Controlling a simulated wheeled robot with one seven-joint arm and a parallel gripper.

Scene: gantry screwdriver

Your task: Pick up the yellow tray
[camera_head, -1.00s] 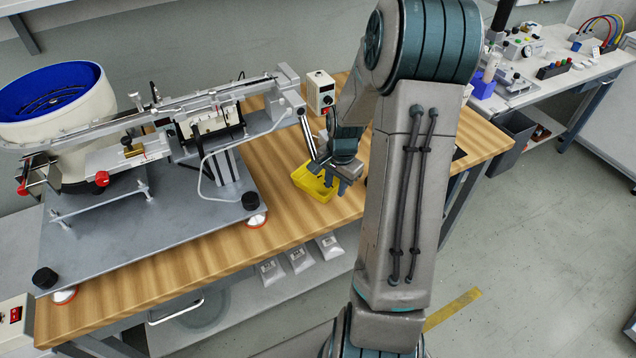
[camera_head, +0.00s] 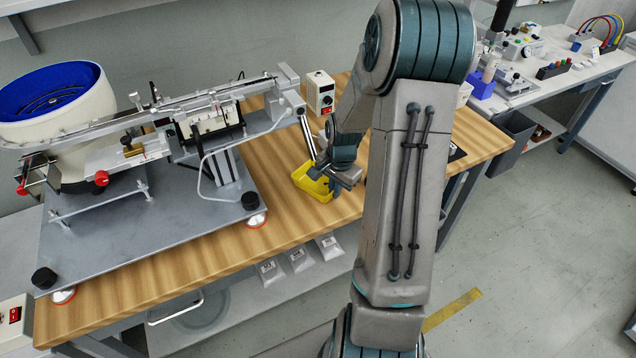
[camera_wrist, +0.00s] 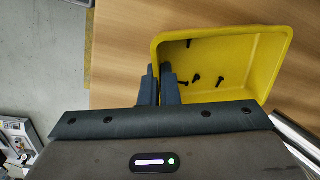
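The yellow tray (camera_head: 314,186) sits on the wooden table near its front edge, partly hidden by my gripper and arm in the head view. In the wrist view the tray (camera_wrist: 263,72) is open-topped and holds several small black screws (camera_wrist: 207,80). My gripper (camera_wrist: 160,76) is at the tray's left wall in that view. Its two dark fingers are close together, one outside the wall and one inside, and look shut on it. In the head view my gripper (camera_head: 340,181) is low over the tray's right side, and its fingertips are hard to make out.
A feeder machine with a blue bowl (camera_head: 52,88) and a metal base plate (camera_head: 150,225) fills the table's left. A small white control box (camera_head: 320,92) stands behind the tray. Bare tabletop (camera_head: 278,160) lies left of the tray.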

